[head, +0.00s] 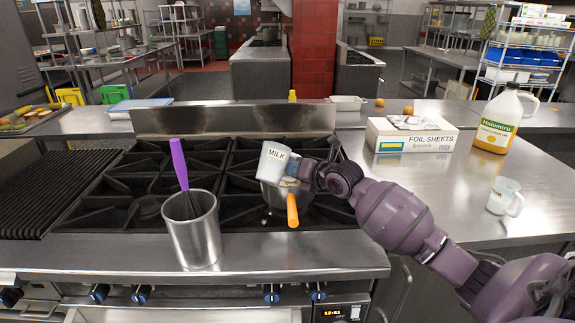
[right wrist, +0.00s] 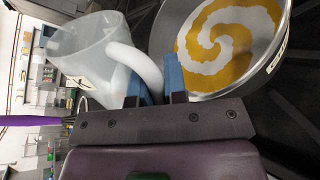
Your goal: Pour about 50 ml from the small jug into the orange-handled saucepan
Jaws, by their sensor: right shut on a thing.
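The small jug (head: 273,160), pale and marked MILK, is in my right gripper (head: 306,174), above the orange-handled saucepan (head: 292,210) and tilted slightly. In the right wrist view the right gripper (right wrist: 158,85) is shut on the handle of the jug (right wrist: 85,48). The saucepan (right wrist: 195,30) lies beside and beyond the jug in that view, with a yellow and white swirl inside. No stream between jug and pan shows. The level inside the jug cannot be told. My left gripper is not in view.
A steel pot (head: 192,230) with a purple-handled whisk (head: 180,165) stands left of the saucepan at the stove front. On the right counter are a foil sheets box (head: 410,140), a Halomiru bottle (head: 497,120) and a white mug-like vessel (head: 504,197).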

